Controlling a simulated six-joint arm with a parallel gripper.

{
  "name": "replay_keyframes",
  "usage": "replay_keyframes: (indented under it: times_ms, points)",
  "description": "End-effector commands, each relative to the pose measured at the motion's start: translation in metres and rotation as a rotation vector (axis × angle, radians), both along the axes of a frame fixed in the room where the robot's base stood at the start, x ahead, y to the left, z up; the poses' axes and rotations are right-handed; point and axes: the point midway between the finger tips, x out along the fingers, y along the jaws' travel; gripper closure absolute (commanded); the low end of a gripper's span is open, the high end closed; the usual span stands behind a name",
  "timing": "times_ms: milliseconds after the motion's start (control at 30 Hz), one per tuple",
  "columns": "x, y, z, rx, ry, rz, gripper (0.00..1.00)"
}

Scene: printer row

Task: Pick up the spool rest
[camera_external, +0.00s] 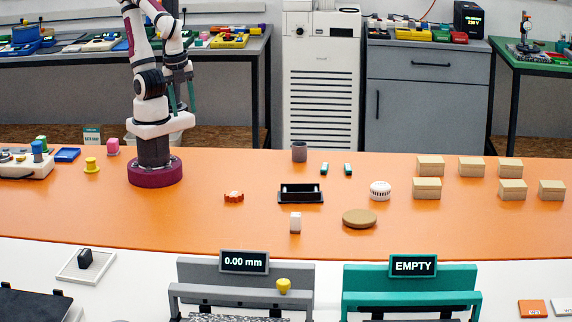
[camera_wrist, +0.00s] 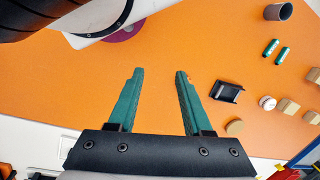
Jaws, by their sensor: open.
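The spool rest appears to be the low black cradle (camera_external: 300,200) with raised ends, lying on the orange table near the middle. It also shows in the wrist view as a black cradle (camera_wrist: 226,92), right of my fingers, with nothing clearly resting in it. My gripper (camera_external: 182,106) is raised high over the left part of the table, close to my base and well away from the cradle. In the wrist view, the teal fingers of my gripper (camera_wrist: 160,73) are spread apart with only bare orange table between them.
Several tan boxes (camera_external: 430,166) stand right. Open table lies left of the cradle.

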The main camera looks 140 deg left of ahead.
Motion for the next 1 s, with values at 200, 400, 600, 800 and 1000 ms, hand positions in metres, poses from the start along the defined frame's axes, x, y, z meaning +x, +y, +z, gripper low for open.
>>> replay_keyframes:
  times_ms: [200, 400, 600, 800, 1000]
  points:
    - [0.0, 0.0, 0.0, 0.0, 0.0, 0.0, 0.5]
    - [0.0, 0.0, 0.0, 0.0, 0.0, 0.0, 0.37]
    - [0.0, 0.0, 0.0, 0.0, 0.0, 0.0, 0.01]
    - [0.0, 0.0, 0.0, 0.0, 0.0, 0.0, 0.0]
    - [-0.001, 0.073, -0.007, 0.328, 0.258, -0.066, 0.0]
